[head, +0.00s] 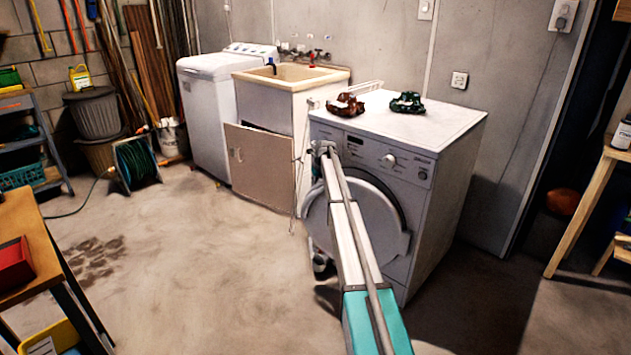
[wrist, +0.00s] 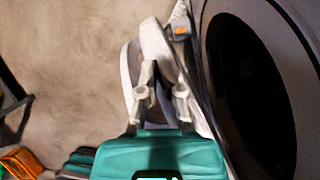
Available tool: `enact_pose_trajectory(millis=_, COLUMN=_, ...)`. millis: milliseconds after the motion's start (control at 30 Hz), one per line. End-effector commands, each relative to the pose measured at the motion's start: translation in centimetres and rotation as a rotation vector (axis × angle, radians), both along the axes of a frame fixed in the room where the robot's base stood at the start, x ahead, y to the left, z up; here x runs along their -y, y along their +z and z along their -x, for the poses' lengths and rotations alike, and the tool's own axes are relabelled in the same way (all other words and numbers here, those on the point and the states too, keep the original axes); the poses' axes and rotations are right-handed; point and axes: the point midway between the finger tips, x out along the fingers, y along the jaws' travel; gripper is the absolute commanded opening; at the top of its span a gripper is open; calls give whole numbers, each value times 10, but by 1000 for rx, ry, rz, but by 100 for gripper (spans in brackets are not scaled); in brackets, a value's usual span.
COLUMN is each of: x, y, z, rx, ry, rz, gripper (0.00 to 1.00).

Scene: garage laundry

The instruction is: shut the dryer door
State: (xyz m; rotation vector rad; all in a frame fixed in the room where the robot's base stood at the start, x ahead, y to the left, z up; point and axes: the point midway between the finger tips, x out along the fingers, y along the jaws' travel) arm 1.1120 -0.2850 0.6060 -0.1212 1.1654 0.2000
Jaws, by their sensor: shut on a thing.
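The dryer (head: 425,215) is a white front-loading machine in the right half of the head view. Its round door (head: 376,228) stands open, swung out from the front, and my arm crosses in front of it. In the wrist view the door (wrist: 153,40) shows nearly edge-on, apart from the dark round opening (wrist: 245,95). In the wrist view my gripper (wrist: 164,78) is shut on the door's rim. The exact contact is partly hidden by the fingers.
A brown cloth (head: 345,105) and a green cloth (head: 407,102) lie on the dryer top. A sink cabinet (head: 270,145) with an open door panel stands left of it, beside a white washer (head: 222,120). A workbench (head: 30,235) stands at left. The middle floor is clear.

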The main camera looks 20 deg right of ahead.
Motion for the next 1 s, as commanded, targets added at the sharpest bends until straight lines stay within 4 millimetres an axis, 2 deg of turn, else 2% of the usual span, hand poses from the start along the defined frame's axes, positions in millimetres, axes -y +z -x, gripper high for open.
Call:
enact_pose_trajectory(millis=33, x=6, y=-2, z=14, rx=-17, ry=-8, rz=13, gripper=0)
enact_pose_trajectory(millis=200, x=-15, y=1, z=21, rx=-6, ry=-7, rz=6, gripper=0)
enact_pose_trajectory(millis=300, x=-16, y=14, z=20, rx=-6, ry=-8, rz=6, gripper=0)
enact_pose_trajectory(millis=1000, x=-39, y=72, z=28, rx=1, ry=-2, rz=3, gripper=0)
